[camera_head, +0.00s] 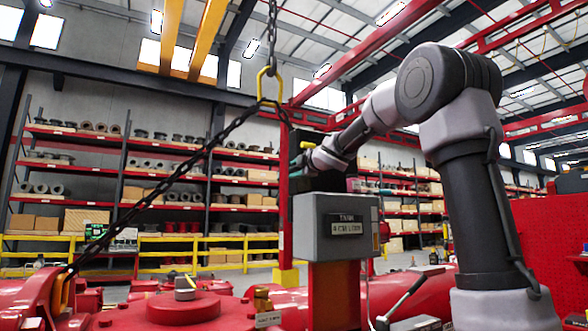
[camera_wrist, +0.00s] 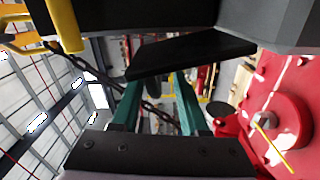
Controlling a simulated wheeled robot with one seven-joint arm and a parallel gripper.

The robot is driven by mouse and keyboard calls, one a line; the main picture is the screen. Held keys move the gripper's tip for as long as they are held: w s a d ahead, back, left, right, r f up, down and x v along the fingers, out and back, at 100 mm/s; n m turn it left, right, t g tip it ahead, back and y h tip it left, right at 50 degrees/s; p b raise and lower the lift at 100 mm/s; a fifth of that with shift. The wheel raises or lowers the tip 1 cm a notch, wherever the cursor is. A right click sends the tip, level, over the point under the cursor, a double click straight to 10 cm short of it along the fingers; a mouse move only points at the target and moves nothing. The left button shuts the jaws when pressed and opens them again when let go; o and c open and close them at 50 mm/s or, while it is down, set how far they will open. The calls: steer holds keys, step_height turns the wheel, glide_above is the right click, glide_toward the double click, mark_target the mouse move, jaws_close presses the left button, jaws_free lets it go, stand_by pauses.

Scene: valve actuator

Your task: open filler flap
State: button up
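My gripper (camera_head: 305,152) is beside a dark housing above the grey box (camera_head: 335,228) in the head view. In the wrist view, its two teal fingers (camera_wrist: 157,88) stand apart, with a gap between them. A thin black plate (camera_wrist: 195,56) crosses just in front of the fingertips and hides part of them. It may be the filler flap, but I cannot tell for sure. I cannot tell whether the fingers touch it. Nothing is clearly held.
A chain (camera_head: 150,200) with a yellow hook (camera_head: 268,88) hangs left of my gripper. Red machinery with a round cover (camera_head: 185,308) fills the lower left. A lever (camera_head: 405,296) stands right of the post. Shelves (camera_head: 160,170) and a yellow railing (camera_head: 210,256) are behind.

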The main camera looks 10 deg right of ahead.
steer(key=shift+a+r, duration=0.1)
steer(key=shift+r, duration=0.05)
steer(key=shift+s, duration=0.15)
steer(key=v, duration=1)
steer(key=shift+s, duration=0.3)
